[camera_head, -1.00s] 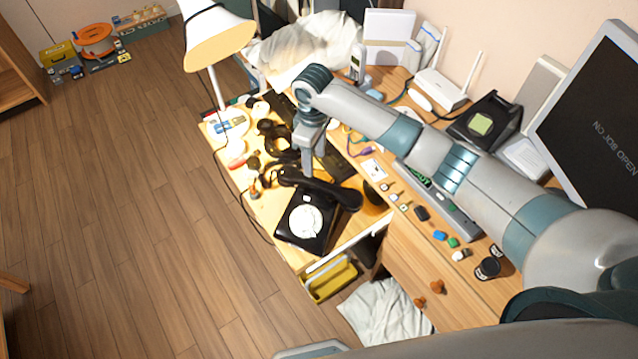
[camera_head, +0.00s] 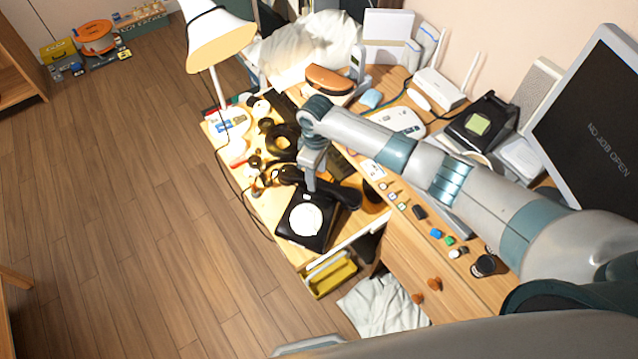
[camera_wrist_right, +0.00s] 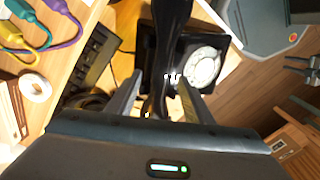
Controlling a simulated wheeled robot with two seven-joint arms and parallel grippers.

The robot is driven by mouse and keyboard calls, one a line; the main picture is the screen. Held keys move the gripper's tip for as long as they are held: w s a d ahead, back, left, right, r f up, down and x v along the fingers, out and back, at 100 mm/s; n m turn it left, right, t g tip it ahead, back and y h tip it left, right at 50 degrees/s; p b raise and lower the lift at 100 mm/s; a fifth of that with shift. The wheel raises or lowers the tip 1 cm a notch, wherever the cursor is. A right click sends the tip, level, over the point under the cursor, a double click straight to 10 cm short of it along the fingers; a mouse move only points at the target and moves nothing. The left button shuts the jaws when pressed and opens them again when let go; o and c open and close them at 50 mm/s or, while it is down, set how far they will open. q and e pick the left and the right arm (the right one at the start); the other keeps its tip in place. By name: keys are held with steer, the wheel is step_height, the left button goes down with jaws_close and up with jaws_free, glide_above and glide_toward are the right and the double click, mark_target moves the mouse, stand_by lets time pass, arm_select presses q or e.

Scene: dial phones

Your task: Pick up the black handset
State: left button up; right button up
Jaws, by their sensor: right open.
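The black handset (camera_head: 342,194) lies across the top of a black dial phone (camera_head: 323,238) with a white dial. My right gripper (camera_head: 311,183) points down over the handset's middle in the head view. In the right wrist view, the handset (camera_wrist_right: 171,38) runs between the two parted fingers of the right gripper (camera_wrist_right: 162,98), and the phone's dial (camera_wrist_right: 201,66) shows to the right. The gripper is open. The fingers hide part of the handset, and I cannot tell whether they touch it. My left gripper is not clearly visible.
A desk lamp (camera_head: 219,38) stands at the desk's far left. Dark coiled items (camera_head: 283,138) lie behind the phone. Small coloured blocks (camera_head: 436,233) lie to the right, before the monitor (camera_head: 597,130). A yellow bin (camera_head: 333,280) sits below the desk's front edge.

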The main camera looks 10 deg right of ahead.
mark_target(319, 181)
steer(key=f, duration=0.2)
steer(key=f+p, duration=0.1)
steer(key=shift+s+d, duration=0.3)
steer(key=shift+s, duration=0.05)
steer(key=shift+f, duration=0.35)
